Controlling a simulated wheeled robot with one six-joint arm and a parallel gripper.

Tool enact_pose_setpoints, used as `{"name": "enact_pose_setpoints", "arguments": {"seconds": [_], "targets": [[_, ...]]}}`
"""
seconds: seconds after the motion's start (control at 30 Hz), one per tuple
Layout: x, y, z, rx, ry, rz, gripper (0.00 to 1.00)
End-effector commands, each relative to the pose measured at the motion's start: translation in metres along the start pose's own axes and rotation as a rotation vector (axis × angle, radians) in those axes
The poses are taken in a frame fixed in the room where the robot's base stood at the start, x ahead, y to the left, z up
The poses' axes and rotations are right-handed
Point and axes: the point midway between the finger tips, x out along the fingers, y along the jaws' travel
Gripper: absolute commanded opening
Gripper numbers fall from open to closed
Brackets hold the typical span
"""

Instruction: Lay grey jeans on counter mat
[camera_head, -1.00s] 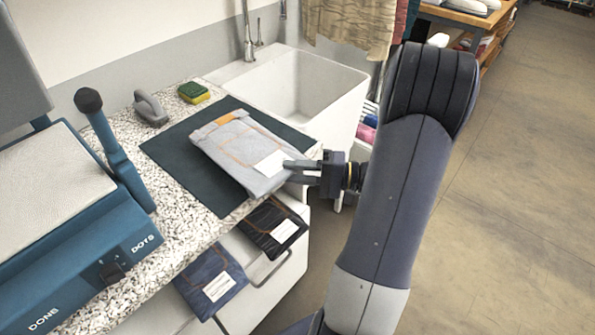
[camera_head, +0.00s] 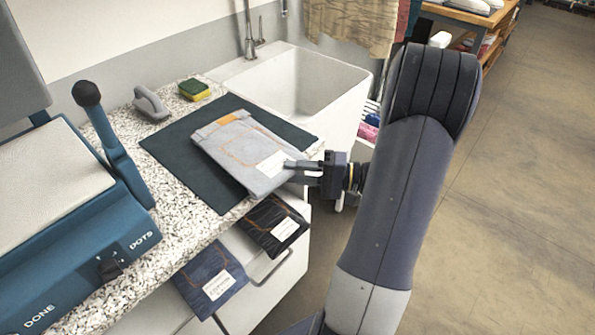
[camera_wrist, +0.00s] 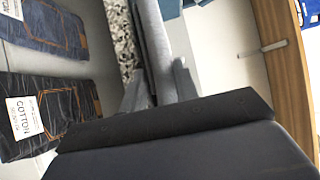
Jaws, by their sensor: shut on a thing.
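The grey jeans (camera_head: 240,146) are folded flat, with orange stitching and a white label. In the head view they lie over the dark counter mat (camera_head: 180,158), their near right edge reaching the counter's front edge. My gripper (camera_head: 298,166) is shut on that near edge, beside the label. In the wrist view my gripper (camera_wrist: 155,95) shows its fingers around the edge-on grey jeans (camera_wrist: 153,40). I cannot tell whether the whole underside of the jeans touches the mat.
A white sink (camera_head: 335,98) stands behind right. A blue press (camera_head: 100,255) stands at left, with a sponge (camera_head: 193,92) at the back.

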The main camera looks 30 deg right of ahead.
Motion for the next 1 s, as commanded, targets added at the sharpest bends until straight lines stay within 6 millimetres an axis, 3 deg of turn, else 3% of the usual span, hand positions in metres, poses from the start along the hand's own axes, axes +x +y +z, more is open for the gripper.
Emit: {"name": "enact_pose_setpoints", "arguments": {"seconds": [0.27,0.3,0.57,0.73,1.0], "targets": [[0.0,0.0041,-0.0001,-0.001,0.0,-0.001,0.0],[0.0,0.003,-0.0001,-0.001,0.0,-0.002,0.32],[0.0,0.0032,-0.0001,-0.001,0.0,-0.001,0.53],[0.0,0.0034,0.0,0.0,0.0,0.0,0.54],[0.0,0.0038,0.0001,0.0,0.0,0.0,0.76]]}}
